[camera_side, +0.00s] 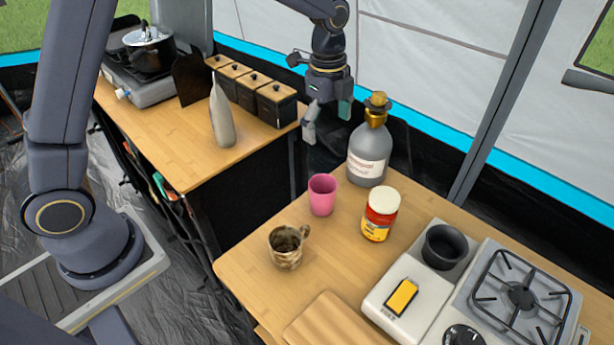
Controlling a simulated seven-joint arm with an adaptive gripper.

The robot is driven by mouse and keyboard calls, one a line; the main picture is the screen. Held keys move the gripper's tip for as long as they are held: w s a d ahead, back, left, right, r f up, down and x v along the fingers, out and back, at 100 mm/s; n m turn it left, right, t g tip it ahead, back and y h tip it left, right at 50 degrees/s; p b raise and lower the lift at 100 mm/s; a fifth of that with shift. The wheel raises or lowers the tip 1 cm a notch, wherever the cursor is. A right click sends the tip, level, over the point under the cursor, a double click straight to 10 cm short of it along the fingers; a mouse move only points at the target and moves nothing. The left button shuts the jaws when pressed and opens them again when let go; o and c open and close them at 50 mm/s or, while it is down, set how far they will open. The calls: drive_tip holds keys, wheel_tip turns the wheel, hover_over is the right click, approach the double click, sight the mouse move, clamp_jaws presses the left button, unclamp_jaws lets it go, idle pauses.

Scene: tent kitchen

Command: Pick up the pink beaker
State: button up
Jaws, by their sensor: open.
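The pink beaker (322,196) stands upright on the wooden counter (260,277), near its far left part. My gripper (327,118) is open and empty. In the picture it is above the beaker, close to the left side of the grey bottle's neck. Its fingers point downward and are clearly apart from the beaker. I cannot tell its exact depth relative to the bottle.
A grey corked bottle (368,150) stands behind the beaker to the right. A red jar with a white lid (380,215) is right of it, and a brown patterned mug (286,248) is in front. A gas stove (520,294) fills the right.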

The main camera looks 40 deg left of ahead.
sight(323, 192)
drive_tip(key=shift+g, duration=0.3)
drive_tip(key=f, duration=1.2)
drive_tip(key=s+f, duration=0.1)
drive_tip(key=f, duration=0.6)
drive_tip(key=shift+d, duration=0.2)
drive_tip(key=c, duration=1.1)
